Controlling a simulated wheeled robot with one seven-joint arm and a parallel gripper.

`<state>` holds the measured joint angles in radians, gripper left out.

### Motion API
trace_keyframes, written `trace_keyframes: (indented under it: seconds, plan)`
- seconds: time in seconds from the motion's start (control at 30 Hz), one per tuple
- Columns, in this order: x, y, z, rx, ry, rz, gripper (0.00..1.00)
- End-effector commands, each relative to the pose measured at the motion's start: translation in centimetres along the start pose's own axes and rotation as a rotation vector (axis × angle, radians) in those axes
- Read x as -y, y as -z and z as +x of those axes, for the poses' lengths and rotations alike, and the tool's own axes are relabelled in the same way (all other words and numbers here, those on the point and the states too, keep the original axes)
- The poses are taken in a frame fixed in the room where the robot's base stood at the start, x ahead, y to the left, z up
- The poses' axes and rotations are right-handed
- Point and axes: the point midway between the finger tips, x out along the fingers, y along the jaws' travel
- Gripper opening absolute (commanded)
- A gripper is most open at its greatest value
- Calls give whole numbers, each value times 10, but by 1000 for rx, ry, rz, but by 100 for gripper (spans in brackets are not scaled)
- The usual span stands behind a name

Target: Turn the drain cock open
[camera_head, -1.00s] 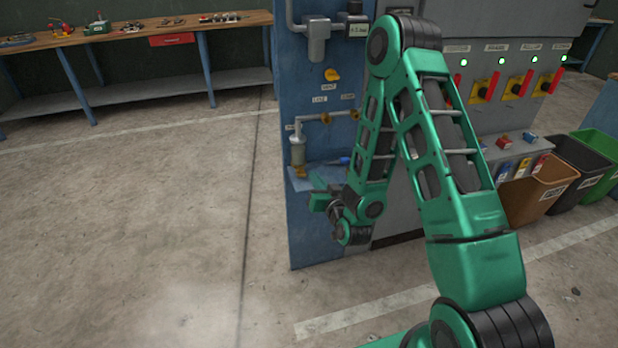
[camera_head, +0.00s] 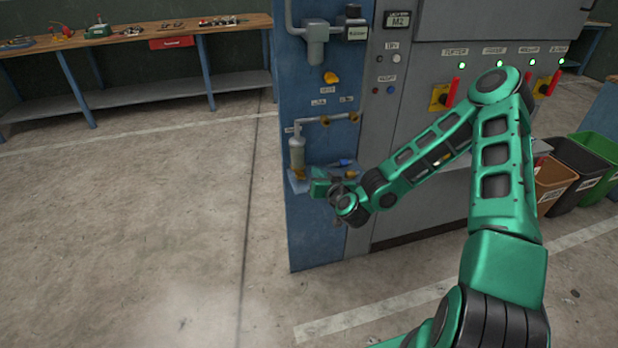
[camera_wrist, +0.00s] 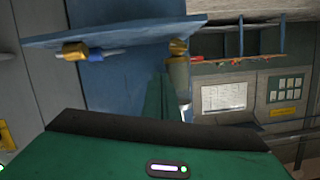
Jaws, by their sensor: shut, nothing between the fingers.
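A pale cylindrical filter bowl (camera_head: 297,153) hangs from a pipe on the blue panel at the cabinet's left side. The small brass drain cock (camera_head: 299,174) is at its lower end, just above a blue shelf. My gripper (camera_head: 316,185) is shut and empty, close to the right of the cock in the head view. Contact with the cock cannot be made out. The wrist view looks upside down and shows the brass cock (camera_wrist: 178,48) and the bowl (camera_wrist: 178,74) beyond my green gripper body. The cock's handle position is too small to tell.
The blue shelf (camera_wrist: 120,34) lies close to my gripper and carries a blue tool (camera_head: 345,162). Brass fittings (camera_head: 353,118) and a yellow knob (camera_head: 330,77) are above. Switches and bins (camera_head: 571,165) stand to the right. Floor at left is clear.

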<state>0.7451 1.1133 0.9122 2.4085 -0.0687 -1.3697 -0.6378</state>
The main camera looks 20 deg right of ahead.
Motion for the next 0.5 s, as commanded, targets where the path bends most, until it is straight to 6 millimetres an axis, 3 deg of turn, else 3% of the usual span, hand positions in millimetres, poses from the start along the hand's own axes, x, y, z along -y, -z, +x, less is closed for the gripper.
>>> trace_keyframes:
  seconds: [0.07,0.27,0.47,0.5]
  plan:
    - [14,8,4,-14,21,15,0]
    - [12,10,13,-17,19,7,0]
    - [14,10,40,-16,21,10,0]
    - [16,2,39,-10,24,10,0]
